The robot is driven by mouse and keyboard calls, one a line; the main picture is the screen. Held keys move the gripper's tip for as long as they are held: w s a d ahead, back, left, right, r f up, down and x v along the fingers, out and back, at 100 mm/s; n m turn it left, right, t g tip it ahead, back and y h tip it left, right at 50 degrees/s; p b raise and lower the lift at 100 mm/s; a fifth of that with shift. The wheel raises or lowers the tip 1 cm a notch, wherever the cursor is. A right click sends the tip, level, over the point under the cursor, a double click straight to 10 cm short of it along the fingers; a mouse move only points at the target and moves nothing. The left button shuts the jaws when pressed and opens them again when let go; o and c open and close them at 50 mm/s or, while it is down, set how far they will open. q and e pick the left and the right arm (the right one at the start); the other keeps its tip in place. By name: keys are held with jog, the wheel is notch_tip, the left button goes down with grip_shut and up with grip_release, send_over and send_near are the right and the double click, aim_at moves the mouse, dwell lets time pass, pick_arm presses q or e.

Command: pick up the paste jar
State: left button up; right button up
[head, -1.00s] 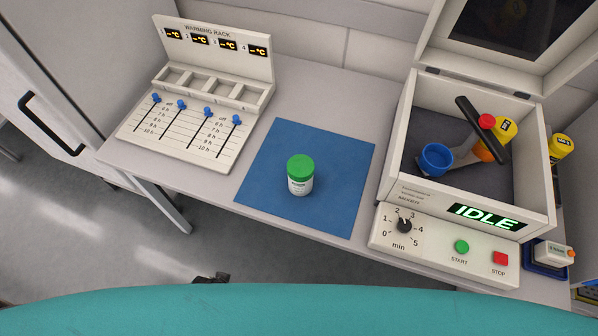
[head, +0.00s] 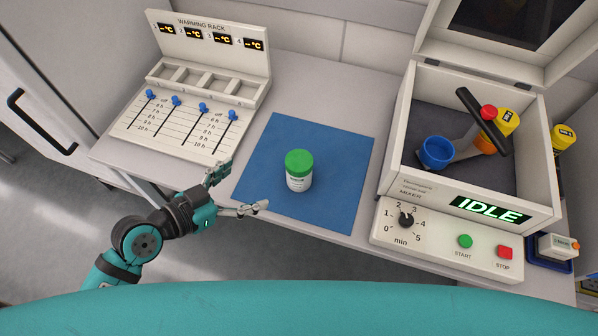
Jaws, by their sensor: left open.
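The paste jar (head: 299,171) is white with a green lid and a label. It stands upright on a blue mat (head: 338,205) on the bench, between the warming rack and the mixer. My left gripper (head: 243,190) is open and empty at the mat's front left edge. Its fingers point right and upward, to the left of the jar and apart from it. My right gripper is not in the view.
The warming rack (head: 207,71) with blue sliders stands at the left, its slots empty. The mixer (head: 518,184) at the right has an open lid, reads IDLE and holds a blue cup (head: 436,153).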

aim_at(293, 165)
pick_arm(q)
jog(key=p+x, duration=0.2)
jog(key=x, duration=1)
jog(key=p+x, duration=0.1)
jog(key=x, duration=0.1)
jog(key=p+x, duration=0.1)
jog(key=x, duration=0.1)
jog(key=shift+s+d+f, duration=0.15)
jog(key=shift+d+f, duration=0.1)
jog(key=shift+f, duration=0.15)
jog(key=shift+d+f, duration=0.15)
jog(key=shift+f, duration=0.05)
jog(key=shift+c, duration=0.4)
jog(key=shift+r, duration=0.1)
jog(key=c, duration=1.7)
jog(key=shift+c, duration=0.2)
